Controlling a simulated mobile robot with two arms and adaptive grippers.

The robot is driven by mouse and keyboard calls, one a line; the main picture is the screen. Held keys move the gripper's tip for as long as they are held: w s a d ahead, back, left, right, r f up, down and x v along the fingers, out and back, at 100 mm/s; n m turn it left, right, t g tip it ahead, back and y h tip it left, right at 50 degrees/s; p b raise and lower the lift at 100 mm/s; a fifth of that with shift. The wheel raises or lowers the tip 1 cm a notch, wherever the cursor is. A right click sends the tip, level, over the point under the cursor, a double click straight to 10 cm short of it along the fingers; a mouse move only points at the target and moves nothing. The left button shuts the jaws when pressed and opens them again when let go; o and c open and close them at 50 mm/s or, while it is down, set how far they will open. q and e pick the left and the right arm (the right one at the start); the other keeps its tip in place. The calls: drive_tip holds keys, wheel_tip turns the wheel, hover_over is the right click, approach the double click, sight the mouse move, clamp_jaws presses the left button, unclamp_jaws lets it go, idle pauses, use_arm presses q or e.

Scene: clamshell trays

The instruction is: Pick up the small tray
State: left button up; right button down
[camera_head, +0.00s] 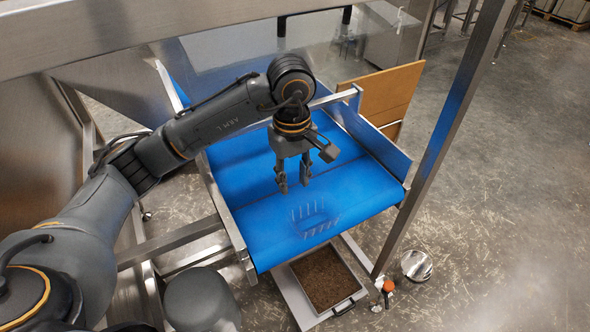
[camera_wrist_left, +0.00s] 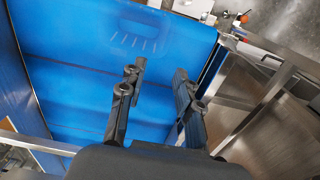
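The small tray (camera_head: 314,218) is a clear, see-through clamshell tray with ribbed sides. It lies on the blue conveyor belt (camera_head: 252,188) near its front end. In the left wrist view the tray (camera_wrist_left: 138,36) shows faintly at the top, beyond the fingertips. My left gripper (camera_head: 293,187) points down above the belt, behind the tray in the head view and apart from it. In the left wrist view the gripper (camera_wrist_left: 157,78) has its two fingers apart with nothing between them. My right gripper is not in view.
Metal rails edge the belt, and a steel post (camera_head: 447,135) rises at its right. A bin of brown granules (camera_head: 343,306) stands on the floor below the belt's front end. A brown board (camera_head: 385,95) leans behind the belt. The belt around the tray is clear.

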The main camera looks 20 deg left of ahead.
sight(313, 217)
use_arm(q)
drive_tip(key=shift+a+r, duration=0.1)
drive_tip(key=shift+a, duration=0.1)
wheel_tip(313, 217, down, 14)
drive_tip(key=p, duration=0.4)
drive_tip(key=shift+r, duration=0.1)
idle(0.4)
clamp_jaws()
drive_tip(key=shift+s, duration=0.1)
